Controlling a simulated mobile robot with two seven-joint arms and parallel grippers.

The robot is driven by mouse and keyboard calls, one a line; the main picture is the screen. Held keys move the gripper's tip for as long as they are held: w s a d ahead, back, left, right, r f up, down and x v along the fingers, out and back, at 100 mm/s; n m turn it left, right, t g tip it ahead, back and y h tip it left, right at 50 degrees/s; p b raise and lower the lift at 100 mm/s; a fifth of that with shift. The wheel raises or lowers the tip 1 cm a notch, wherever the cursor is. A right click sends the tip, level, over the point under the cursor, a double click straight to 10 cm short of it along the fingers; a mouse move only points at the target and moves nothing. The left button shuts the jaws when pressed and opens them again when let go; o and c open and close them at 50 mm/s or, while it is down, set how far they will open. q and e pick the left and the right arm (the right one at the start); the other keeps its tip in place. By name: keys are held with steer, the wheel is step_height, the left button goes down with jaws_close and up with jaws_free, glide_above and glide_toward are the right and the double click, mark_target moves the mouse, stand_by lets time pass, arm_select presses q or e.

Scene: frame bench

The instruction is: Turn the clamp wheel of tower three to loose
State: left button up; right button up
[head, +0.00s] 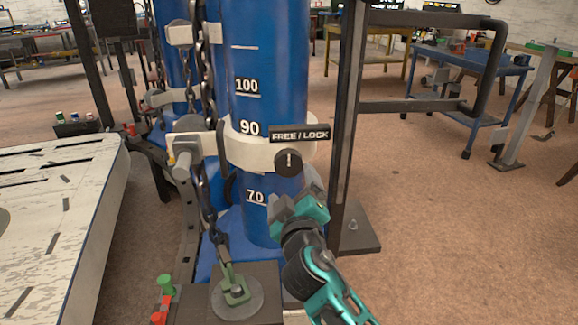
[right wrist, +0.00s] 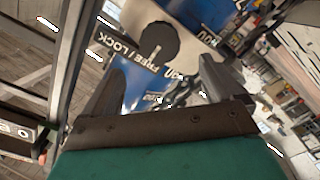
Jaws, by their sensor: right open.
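A blue tower (head: 268,95) stands upright in the middle of the head view, with 100, 90 and 70 marked on it. A white clamp collar (head: 250,152) goes around it. The dark round clamp wheel (head: 288,162) sits on the collar's front, its short pale mark roughly upright, under a black FREE / LOCK label (head: 300,134). The wheel also shows in the right wrist view (right wrist: 150,42). My right gripper (head: 298,200) is open and empty, just below and in front of the wheel, apart from it. No tower number is readable. My left gripper is not in view.
A chain (head: 203,185) hangs left of the tower down to a base anchor (head: 237,292). A dark upright post (head: 347,130) with a handle frame stands close on the right. A pale slotted table (head: 60,200) is at left. Floor at right is mostly free.

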mark_target(288, 166)
steer(key=w, duration=0.3)
steer(key=w+b, duration=0.1)
steer(key=w, duration=0.2)
steer(key=w+a, duration=0.1)
steer(key=w, duration=0.2)
steer(key=shift+w, duration=0.3)
steer(key=shift+c, duration=0.4)
steer(key=c, duration=0.9)
